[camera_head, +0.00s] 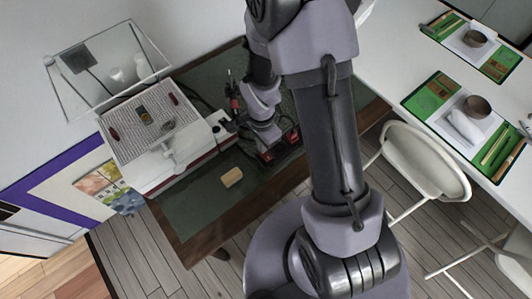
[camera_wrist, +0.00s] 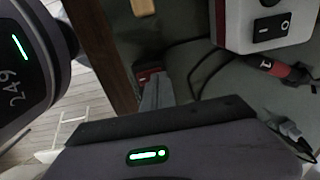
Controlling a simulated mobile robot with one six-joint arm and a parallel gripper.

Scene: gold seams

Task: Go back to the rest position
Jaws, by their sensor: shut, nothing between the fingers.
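My arm rises from my base at the bottom middle of the head view and bends down over the dark green desk top (camera_head: 188,222). My gripper (camera_head: 281,150), black with red parts, is low over the desk's right half. It is shut and empty. A small tan block (camera_head: 232,178) lies on the desk to the left of my gripper, apart from it. The block's end also shows at the top of the wrist view (camera_wrist: 145,18). My arm hides part of the desk.
A white machine with a ribbed top (camera_head: 150,120) stands on the desk's left. A red-handled tool with a dark cable (camera_head: 234,100) is close to my gripper. A white chair (camera_head: 425,160) and a white table with green place mats (camera_head: 430,95) are at right.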

